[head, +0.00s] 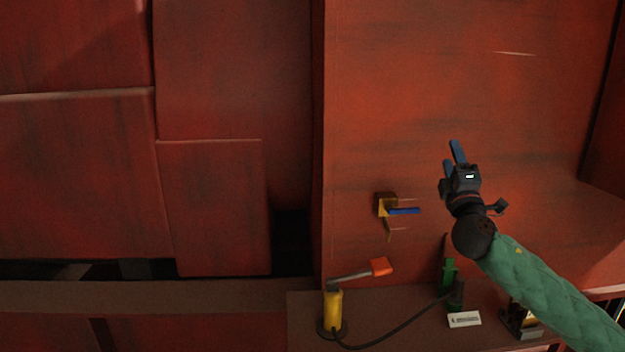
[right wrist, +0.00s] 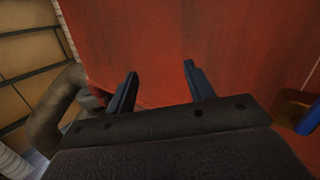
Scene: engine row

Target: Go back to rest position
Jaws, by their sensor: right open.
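My right gripper (head: 451,158) is raised in front of the red wall panel in the head view, on my green-sleeved arm. Its two blue fingers stand apart with nothing between them. In the right wrist view the open fingers (right wrist: 158,88) point toward the red surface, and I cannot tell the gap to it. A brass fitting with a blue lever (head: 404,211) sits on the red panel to the left of the gripper, apart from it. My left gripper is not in view.
A yellow device with a red-tipped handle (head: 333,310) stands on the brown ledge (head: 303,322), with a black cable running right. A green device (head: 449,272) and a small white label (head: 464,319) are below my right gripper. A thick dark pipe (right wrist: 58,108) shows in the wrist view.

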